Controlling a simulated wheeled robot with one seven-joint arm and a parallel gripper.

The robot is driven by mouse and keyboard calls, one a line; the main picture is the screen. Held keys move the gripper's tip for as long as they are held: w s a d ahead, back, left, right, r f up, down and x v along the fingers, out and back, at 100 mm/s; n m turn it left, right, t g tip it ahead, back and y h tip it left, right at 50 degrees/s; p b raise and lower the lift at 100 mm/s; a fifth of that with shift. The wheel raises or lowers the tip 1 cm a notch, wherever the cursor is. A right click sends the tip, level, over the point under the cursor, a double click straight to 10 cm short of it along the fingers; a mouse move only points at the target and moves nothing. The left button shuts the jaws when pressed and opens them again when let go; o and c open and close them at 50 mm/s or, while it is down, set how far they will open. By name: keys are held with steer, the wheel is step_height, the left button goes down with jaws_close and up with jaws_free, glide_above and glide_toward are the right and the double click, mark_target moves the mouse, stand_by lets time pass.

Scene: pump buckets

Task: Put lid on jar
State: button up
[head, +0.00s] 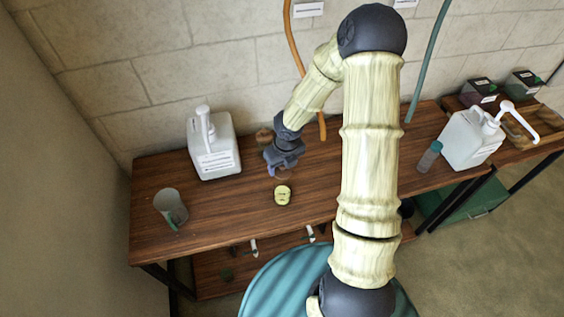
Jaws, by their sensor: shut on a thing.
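In the head view a small, round, pale yellow-green thing (283,195) with dark marks sits on the wooden table, near its front edge; it looks like a lid or a small jar, and I cannot tell which. A brownish, jar-like thing (265,138) stands behind my gripper, partly hidden by it. My gripper (279,167) points down over the table, just behind the yellow-green thing. It is shut on a small reddish-brown thing (283,174), mostly hidden by the fingers. I cannot tell whether this held thing touches the table.
A white pump bucket (215,155) stands left of my gripper, and a grey-green cup (171,208) stands at the table's left end. At the right are a teal-capped bottle (429,157) and another white pump bucket (470,140). The wooden table (232,215) is clear at front left.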

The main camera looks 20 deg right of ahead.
steer(key=shift+f, duration=0.15)
step_height(320, 180, down, 4)
steer(key=b, duration=0.5)
steer(key=shift+f, duration=0.2)
steer(key=shift+f+b, duration=0.75)
steer(key=shift+f, duration=0.1)
steer(key=shift+w, duration=0.15)
steer(key=shift+a, duration=0.15)
steer(key=shift+d, duration=0.2)
steer(key=shift+s, duration=0.2)
steer(key=shift+w+a+p, duration=0.15)
steer(key=shift+p, duration=0.35)
stand_by(0.3)
steer(key=shift+f, duration=0.15)
stand_by(1.1)
